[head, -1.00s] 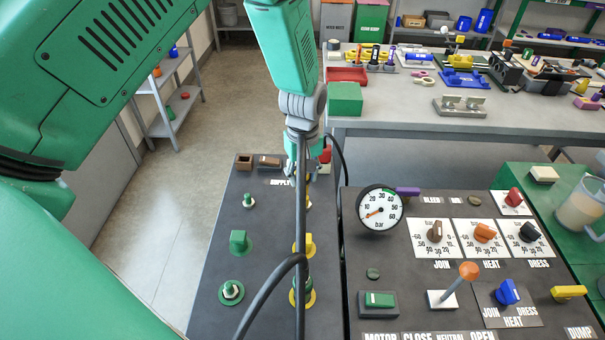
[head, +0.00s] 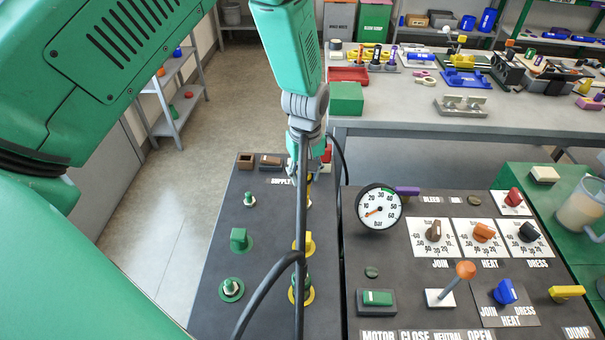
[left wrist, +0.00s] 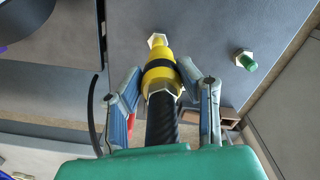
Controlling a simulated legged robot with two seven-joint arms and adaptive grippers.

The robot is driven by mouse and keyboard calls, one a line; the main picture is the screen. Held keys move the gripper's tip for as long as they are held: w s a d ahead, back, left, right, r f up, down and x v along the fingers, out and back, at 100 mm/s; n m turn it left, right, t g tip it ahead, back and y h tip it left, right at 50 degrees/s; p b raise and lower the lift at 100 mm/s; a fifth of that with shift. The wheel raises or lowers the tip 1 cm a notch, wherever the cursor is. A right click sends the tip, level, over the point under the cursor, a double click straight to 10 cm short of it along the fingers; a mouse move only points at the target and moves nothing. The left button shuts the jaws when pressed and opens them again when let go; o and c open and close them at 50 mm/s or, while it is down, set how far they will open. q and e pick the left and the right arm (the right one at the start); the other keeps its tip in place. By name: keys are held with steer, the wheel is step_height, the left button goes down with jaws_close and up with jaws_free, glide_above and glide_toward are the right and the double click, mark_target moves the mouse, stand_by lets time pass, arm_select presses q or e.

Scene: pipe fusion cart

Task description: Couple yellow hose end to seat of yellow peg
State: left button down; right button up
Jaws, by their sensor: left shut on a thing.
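My left gripper (head: 304,168) points down over the far part of the left panel; in the left wrist view, its fingers (left wrist: 163,98) are shut around the yellow hose end (left wrist: 160,76). The end has a dark band, and a black hose (left wrist: 162,122) runs back from it. The yellow peg (left wrist: 158,40), with a pale hex base, lies straight ahead in line with the hose end. They look very close or touching; I cannot tell how far the end sits over the peg. In the head view the hose (head: 300,225) largely hides this area. My right gripper is not in view.
The gauge (head: 379,209) and control panel lie to the right. A grey workbench (head: 410,123) stands behind.

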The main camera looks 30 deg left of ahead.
arm_select(q)
steer(key=shift+d+r, duration=0.2)
steer(key=shift+d, duration=0.35)
steer(key=shift+a+f, duration=0.2)
steer(key=shift+a, duration=0.5)
steer(key=shift+p, duration=0.45)
steer(key=shift+d, duration=0.5)
steer(key=shift+a+f, duration=0.3)
steer(key=shift+f, duration=0.25)
steer(key=shift+d+f+b, duration=0.45)
steer(key=shift+d+b, duration=0.05)
steer(key=shift+b, duration=0.05)
steer(key=shift+a, duration=0.15)
steer(key=shift+a+r+p, duration=0.2)
steer(key=shift+p, duration=0.2)
steer(key=shift+r+p, duration=0.3)
steer(key=shift+r, duration=0.1)
steer(key=shift+d+r, duration=0.1)
steer(key=shift+d, duration=0.1)
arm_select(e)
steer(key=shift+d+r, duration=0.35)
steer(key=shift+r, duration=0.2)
